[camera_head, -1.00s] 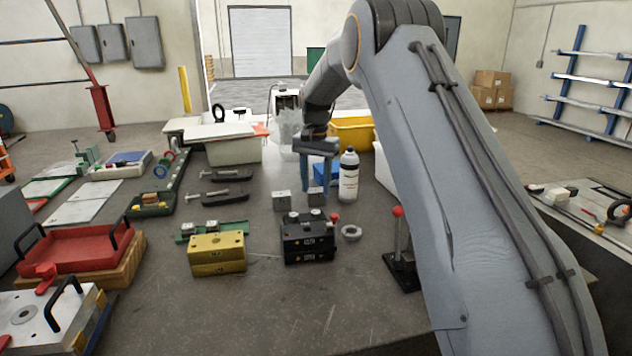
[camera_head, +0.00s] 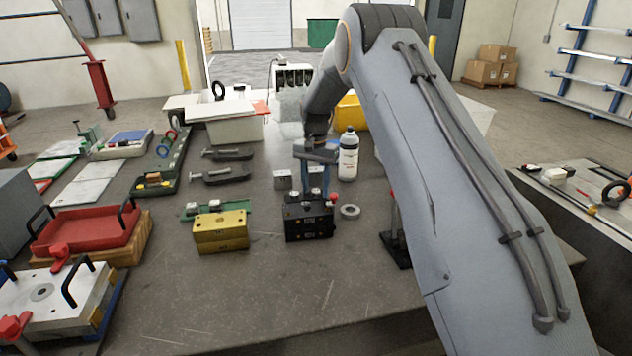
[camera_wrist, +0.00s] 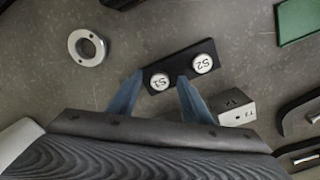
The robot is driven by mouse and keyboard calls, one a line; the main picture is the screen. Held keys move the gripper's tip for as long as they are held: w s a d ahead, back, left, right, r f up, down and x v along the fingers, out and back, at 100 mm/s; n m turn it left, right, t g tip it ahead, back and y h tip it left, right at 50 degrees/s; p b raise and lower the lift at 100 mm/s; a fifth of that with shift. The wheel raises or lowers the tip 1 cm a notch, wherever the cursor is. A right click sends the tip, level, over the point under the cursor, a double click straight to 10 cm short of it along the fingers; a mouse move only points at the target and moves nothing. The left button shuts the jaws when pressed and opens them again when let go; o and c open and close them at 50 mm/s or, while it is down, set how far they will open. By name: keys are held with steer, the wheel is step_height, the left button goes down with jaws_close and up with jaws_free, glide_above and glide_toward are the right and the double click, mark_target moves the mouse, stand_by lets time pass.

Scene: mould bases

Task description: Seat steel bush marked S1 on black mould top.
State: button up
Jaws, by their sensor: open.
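The steel bush marked S1 (camera_wrist: 160,82) and the bush marked S2 (camera_wrist: 202,64) sit side by side on a narrow black holder (camera_wrist: 180,68). In the head view the black mould (camera_head: 310,226) stands just in front of them, and S1 shows as a small light cap (camera_head: 315,194). My gripper (camera_wrist: 160,75) is open, its blue fingers on either side of S1 in the wrist view. In the head view my gripper (camera_head: 315,182) points down just above S1. I cannot tell whether the fingers touch it.
A steel ring (camera_head: 350,211) lies right of the black mould. A yellow mould (camera_head: 221,230) and green holder stand left. The front of the table is clear.

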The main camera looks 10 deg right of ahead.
jaws_close()
steer(key=shift+r, duration=0.1)
steer(key=shift+r, duration=0.1)
steer(key=shift+r, duration=0.95)
